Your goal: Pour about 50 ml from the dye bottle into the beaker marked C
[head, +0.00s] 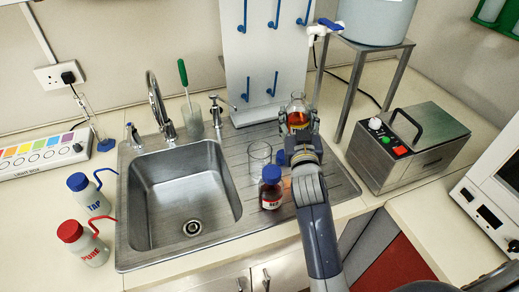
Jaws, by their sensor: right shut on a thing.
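A clear glass bottle with orange-red liquid (298,112) is held by my right gripper (299,126) above the right part of the drainboard. It looks roughly upright, and its lower part is hidden by the gripper. I cannot read a label on it. An empty-looking clear glass beaker (259,155) stands on the drainboard, left of and nearer than the held bottle. I cannot make out a letter on the beaker. A brown bottle with a blue cap and white label (271,188) stands just in front of the beaker. My left gripper is not in view.
The steel sink (185,185) lies left of the beaker. A pegboard rack (262,60) stands behind. A grey metal box (405,145) and a tank stand (343,100) are at right. Red-capped (84,243) and blue-capped (89,193) wash bottles stand at left.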

